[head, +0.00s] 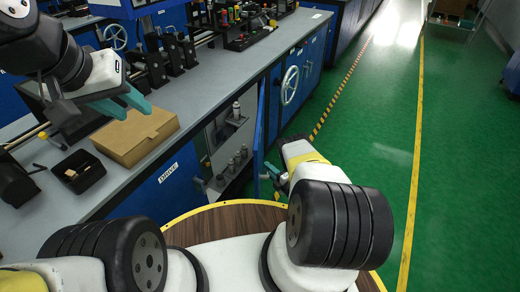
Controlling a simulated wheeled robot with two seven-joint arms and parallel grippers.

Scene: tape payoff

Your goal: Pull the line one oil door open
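The oil door (258,128) is a blue panel on the bench front, standing open and seen nearly edge-on. Behind it the compartment (215,130) shows shelves with several grey metal bottles or cylinders. My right gripper (271,174) is at the lower outer side of the door, with teal fingertips close to its face. Whether the fingers touch or grip a handle there cannot be made out. My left gripper (127,103) has teal fingers, looks open and empty, and hovers above the bench near a cardboard box.
The cardboard box (135,133) and a small black tray (78,171) lie on the grey bench top. A white handwheel (290,85) sits on the blue bench front beyond the door. Green floor (375,130) to the right is clear.

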